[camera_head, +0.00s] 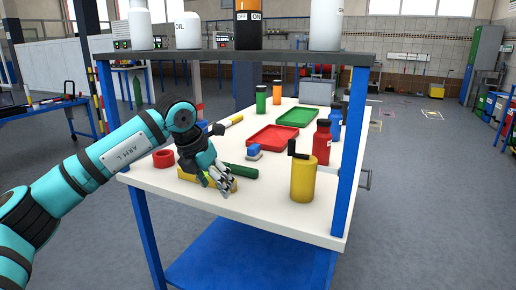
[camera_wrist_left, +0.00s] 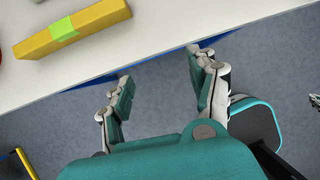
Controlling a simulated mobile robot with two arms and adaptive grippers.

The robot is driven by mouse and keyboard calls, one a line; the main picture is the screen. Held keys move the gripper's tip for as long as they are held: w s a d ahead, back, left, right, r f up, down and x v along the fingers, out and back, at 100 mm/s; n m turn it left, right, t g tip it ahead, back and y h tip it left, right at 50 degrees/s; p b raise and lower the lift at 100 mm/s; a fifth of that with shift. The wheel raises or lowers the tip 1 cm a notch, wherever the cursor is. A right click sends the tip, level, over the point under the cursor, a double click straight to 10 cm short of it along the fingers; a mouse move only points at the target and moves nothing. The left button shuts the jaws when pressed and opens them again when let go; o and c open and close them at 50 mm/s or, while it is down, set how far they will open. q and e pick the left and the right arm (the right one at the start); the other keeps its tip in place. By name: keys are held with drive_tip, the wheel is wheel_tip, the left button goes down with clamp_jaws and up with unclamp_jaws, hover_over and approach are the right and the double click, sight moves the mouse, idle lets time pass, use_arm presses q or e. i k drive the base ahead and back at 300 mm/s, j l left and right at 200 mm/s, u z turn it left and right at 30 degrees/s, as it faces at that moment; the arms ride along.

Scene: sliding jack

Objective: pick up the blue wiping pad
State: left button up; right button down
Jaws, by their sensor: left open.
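The blue wiping pad (camera_head: 254,150) sits on the white table in the head view, a small blue block on a pale base, in front of the red tray. My left gripper (camera_head: 222,180) is open and empty near the table's front edge, nearer the camera and left of the pad. In the left wrist view my left gripper's two fingers (camera_wrist_left: 163,75) stand wide apart with grey floor and the table's edge between and behind them. The pad does not show in that view. My right gripper is not clearly seen in either view.
A yellow bar (camera_wrist_left: 72,28) with a green patch lies on the table by my left gripper. A dark green handle (camera_head: 243,171) lies between gripper and pad. A yellow canister (camera_head: 304,182) and red bottle (camera_head: 321,145) stand right. An upper shelf (camera_head: 225,56) and blue posts (camera_head: 350,150) frame the table.

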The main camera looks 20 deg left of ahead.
sight(254, 153)
drive_tip(key=i, duration=1.2)
